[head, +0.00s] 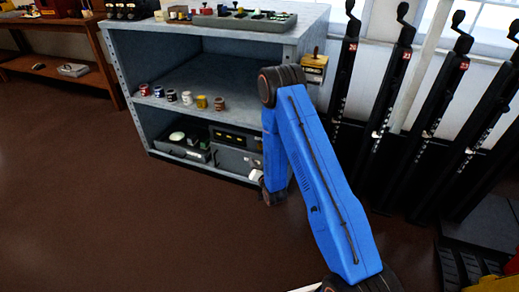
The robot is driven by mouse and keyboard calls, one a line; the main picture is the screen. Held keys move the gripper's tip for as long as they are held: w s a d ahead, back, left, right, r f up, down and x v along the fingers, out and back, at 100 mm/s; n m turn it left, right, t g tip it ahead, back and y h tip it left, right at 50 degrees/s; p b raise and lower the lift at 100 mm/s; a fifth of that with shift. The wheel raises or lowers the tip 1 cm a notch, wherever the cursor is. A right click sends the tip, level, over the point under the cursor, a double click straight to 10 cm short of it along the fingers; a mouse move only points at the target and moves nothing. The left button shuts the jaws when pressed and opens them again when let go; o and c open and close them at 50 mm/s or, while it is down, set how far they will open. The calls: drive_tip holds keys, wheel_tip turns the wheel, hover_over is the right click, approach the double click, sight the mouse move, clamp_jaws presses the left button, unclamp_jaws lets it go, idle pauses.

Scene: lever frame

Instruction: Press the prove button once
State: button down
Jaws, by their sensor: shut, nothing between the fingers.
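No button marked as the prove button can be picked out at this size. Black levers (388,100) with crank handles and small red number tags stand in a slanting row at the right; pale labels or catches show on their shafts. My blue arm folds over in front of the cabinet. My gripper (257,178) is small and pale at the end of the wrist, low beside the cabinet's lower right front. It is shut and empty, partly hidden by the wrist, and well left of the levers.
A grey open cabinet (136,118) holds small cans (187,98) on its shelf and grey boxes (232,153) below. A tray (245,20) of coloured items lies on top. A yellowish box (314,70) is on its right side. The brown floor (120,230) at left is clear.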

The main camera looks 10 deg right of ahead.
drive_tip(key=w+d, duration=0.4)
drive_tip(key=w, duration=0.2)
drive_tip(key=shift+d, duration=0.25)
drive_tip(key=shift+w, duration=0.15)
idle(1.9)
drive_tip(key=shift+w+d, duration=0.25)
drive_tip(key=shift+w, duration=0.05)
drive_tip(key=shift+w+d, duration=0.25)
drive_tip(key=shift+w, duration=0.1)
idle(1.0)
drive_tip(key=shift+s+a, duration=0.1)
drive_tip(key=shift+s, duration=0.05)
drive_tip(key=shift+s+a, duration=0.4)
drive_tip(key=shift+s, duration=0.15)
idle(0.3)
drive_tip(key=shift+s+a, duration=0.75)
drive_tip(key=shift+s, duration=0.3)
drive_tip(key=shift+s+a, duration=0.7)
drive_tip(key=shift+s, duration=0.3)
drive_tip(key=shift+r, duration=0.15)
